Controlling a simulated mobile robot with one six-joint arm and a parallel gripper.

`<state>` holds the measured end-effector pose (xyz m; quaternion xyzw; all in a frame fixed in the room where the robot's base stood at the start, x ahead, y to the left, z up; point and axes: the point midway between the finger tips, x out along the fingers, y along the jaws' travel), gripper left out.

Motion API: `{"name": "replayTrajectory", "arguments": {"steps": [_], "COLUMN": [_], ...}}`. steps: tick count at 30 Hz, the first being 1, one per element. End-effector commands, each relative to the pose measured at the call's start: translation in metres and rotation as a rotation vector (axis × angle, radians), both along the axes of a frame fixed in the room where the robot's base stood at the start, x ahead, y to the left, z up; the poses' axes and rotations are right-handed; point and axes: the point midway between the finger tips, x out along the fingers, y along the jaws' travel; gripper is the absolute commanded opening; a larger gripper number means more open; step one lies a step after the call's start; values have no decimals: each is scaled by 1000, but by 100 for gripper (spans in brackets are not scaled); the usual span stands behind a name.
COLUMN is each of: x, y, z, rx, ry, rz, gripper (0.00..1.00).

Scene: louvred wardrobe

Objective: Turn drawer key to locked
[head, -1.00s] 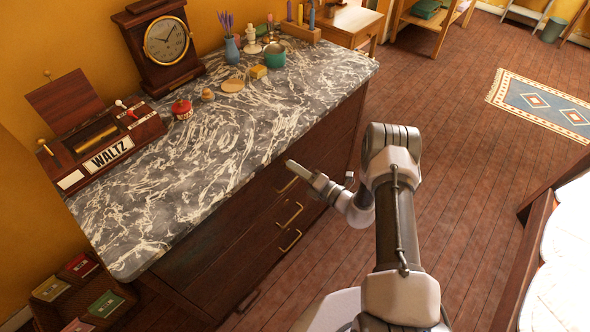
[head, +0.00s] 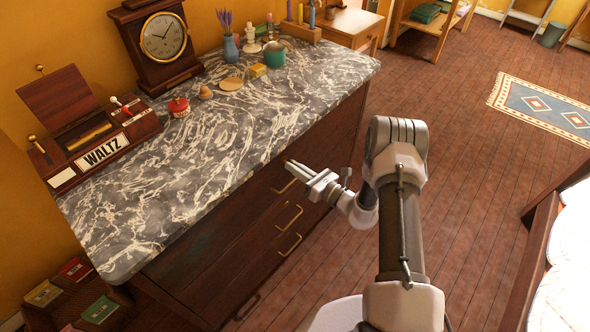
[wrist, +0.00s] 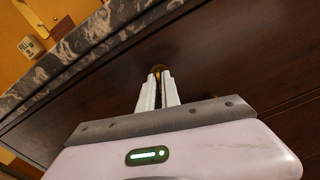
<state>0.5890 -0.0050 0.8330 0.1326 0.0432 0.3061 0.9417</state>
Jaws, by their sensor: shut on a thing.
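The drawer key shows as a small brass piece (wrist: 159,69) at the tips of my gripper in the wrist view, against the dark wooden drawer front (wrist: 215,60). My gripper (wrist: 159,80) is shut on it, with both pale fingers close together. In the head view my gripper (head: 291,164) reaches to the upper front of the dresser, just below the marble edge. The key is hidden there. How far the key is turned cannot be told.
Brass drawer handles (head: 290,216) stand out from the front below my gripper. The marble top (head: 200,160) overhangs above it and holds a clock (head: 162,35), a WALTZ box (head: 103,148) and small items. Open floor (head: 460,170) lies to the right.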

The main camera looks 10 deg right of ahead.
Motion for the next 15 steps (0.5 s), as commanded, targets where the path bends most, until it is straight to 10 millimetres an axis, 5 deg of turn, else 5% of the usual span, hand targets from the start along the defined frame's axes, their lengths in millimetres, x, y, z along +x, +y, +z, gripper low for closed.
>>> {"name": "replayTrajectory", "arguments": {"steps": [15], "x": [0], "y": [0], "z": [0], "rx": [-214], "ry": [-155], "rz": [0], "gripper": [0]}}
